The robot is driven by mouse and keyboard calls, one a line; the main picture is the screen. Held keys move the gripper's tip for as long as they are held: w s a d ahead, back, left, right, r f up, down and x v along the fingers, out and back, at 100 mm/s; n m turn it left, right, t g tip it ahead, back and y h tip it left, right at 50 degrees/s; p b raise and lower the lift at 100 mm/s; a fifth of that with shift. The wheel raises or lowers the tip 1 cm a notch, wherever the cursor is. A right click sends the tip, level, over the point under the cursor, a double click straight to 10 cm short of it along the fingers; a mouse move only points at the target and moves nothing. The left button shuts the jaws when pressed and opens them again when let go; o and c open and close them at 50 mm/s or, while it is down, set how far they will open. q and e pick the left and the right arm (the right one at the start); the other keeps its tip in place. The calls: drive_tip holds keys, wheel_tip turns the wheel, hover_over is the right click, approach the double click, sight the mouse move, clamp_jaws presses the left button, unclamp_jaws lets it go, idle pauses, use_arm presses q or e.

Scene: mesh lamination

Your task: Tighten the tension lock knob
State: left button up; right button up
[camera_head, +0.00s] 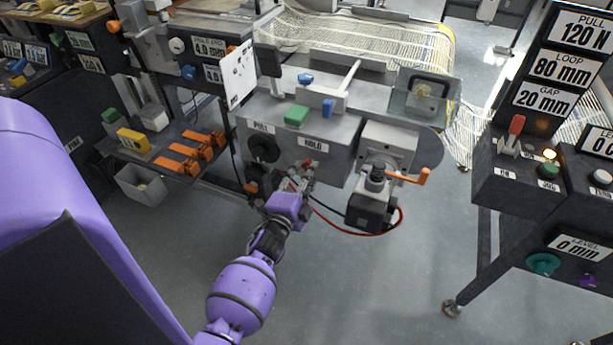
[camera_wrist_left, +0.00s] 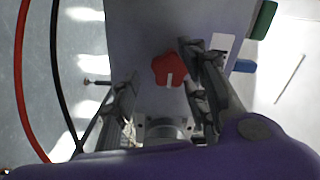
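A red star-shaped knob (camera_wrist_left: 167,70) with a pale slot shows in the left wrist view, on the grey face of the machine housing. It looks like the tension lock knob. My left gripper (camera_head: 297,180) is at the front of the housing, below the HOLD label (camera_head: 311,144). In the left wrist view its open fingers (camera_wrist_left: 159,66) stand on either side of the red knob, the right finger nearer to it. Whether a finger touches the knob I cannot tell. In the head view the fingers mostly hide the knob. My right gripper is out of view.
Black round knobs (camera_head: 263,148) sit left of my gripper. A motor block (camera_head: 369,207) with an orange handle (camera_head: 411,178) and a red cable (camera_head: 352,231) is to the right. A control stand (camera_head: 520,185) stands farther right. Open floor lies in front.

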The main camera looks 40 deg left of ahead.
use_arm(q)
drive_tip(key=shift+d+r, duration=0.1)
drive_tip(key=v, duration=1.2)
idle(0.4)
